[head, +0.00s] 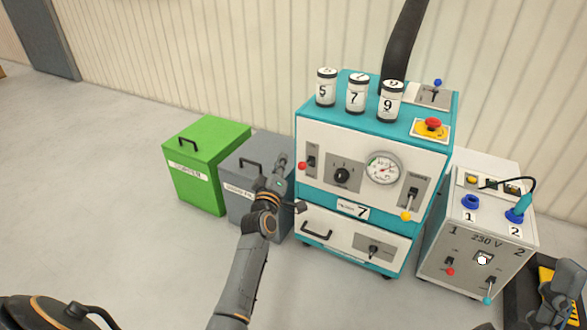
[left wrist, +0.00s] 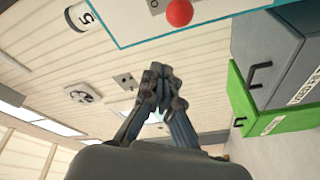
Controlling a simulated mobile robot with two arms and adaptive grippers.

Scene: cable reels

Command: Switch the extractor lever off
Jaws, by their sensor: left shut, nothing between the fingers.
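The teal and white machine (head: 325,193) has a red-knobbed lever (head: 302,165) at the left of its front panel, with its knob low. A yellow-knobbed lever (head: 406,216) sits at the right of that panel, knob low. A small blue-knobbed lever (head: 437,83) stands on top, knob up. The lever labels are too small to read. My left gripper (head: 282,166) is shut and empty, just left of the red knob. In the left wrist view its fingertips (left wrist: 160,72) are together, apart from the red knob (left wrist: 179,12). My right gripper (head: 562,298) is at the lower right, its fingers unclear.
Several numbered canisters (head: 357,94) and a red button (head: 433,124) are on the machine. A black hose (head: 402,45) rises behind it. A green bin (head: 205,150) and a grey bin (head: 240,165) stand left; a 230 V unit (head: 460,250) stands right. The left floor is clear.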

